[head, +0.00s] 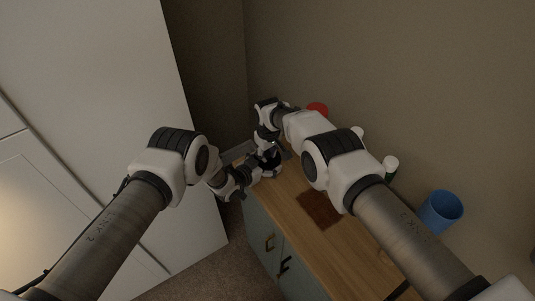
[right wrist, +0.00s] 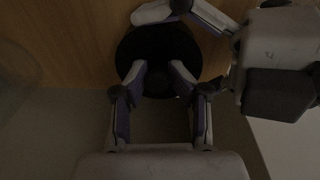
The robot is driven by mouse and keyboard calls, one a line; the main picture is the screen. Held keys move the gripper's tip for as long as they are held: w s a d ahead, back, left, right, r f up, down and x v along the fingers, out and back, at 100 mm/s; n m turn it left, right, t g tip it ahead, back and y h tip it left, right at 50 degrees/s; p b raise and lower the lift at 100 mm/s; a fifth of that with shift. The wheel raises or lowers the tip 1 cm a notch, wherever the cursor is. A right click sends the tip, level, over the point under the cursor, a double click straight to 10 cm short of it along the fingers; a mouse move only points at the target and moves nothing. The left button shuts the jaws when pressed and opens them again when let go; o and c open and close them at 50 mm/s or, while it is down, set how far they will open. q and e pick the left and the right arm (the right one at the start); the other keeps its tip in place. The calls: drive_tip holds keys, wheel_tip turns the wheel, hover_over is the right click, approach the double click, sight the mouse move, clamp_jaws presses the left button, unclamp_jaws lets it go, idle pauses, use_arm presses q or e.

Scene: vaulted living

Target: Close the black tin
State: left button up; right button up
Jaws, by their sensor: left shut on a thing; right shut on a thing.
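The black tin (head: 271,158) stands near the far left end of the wooden cabinet top, mostly hidden by my grippers. My left gripper (head: 257,170) is shut on the tin from the left side; its fingers also show at the top of the right wrist view (right wrist: 182,10). My right gripper (head: 268,146) comes down from above. In the right wrist view its fingers (right wrist: 158,80) are shut on the dark knob of a round black lid (right wrist: 158,44). The lid covers the tin from that angle. I cannot tell whether it is seated or slightly above.
The wooden cabinet top (head: 345,250) has a brown mat (head: 320,209) in the middle. A red object (head: 317,109), a white object (head: 357,131), a white-topped green object (head: 390,165) and a blue cup (head: 440,212) stand along the wall side. A tall white cupboard (head: 100,90) rises at left.

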use_arm(q)
drive_tip(key=shift+w+r, duration=0.25)
drive_tip(key=shift+r, duration=0.05)
use_arm(e)
drive_tip(key=shift+s+f, duration=0.2)
drive_tip(key=shift+s, duration=0.05)
use_arm(q)
drive_tip(key=shift+f, duration=0.15)
use_arm(e)
wheel_tip(320, 180, up, 4)
drive_tip(key=shift+f, duration=0.2)
use_arm(q)
drive_tip(key=shift+s, duration=0.15)
use_arm(e)
drive_tip(key=shift+r, duration=0.35)
use_arm(q)
drive_tip(key=shift+f, duration=0.15)
use_arm(e)
drive_tip(key=shift+c, duration=1.3)
drive_tip(key=shift+f, duration=0.1)
drive_tip(key=shift+w+f, duration=0.1)
drive_tip(key=shift+f, duration=0.3)
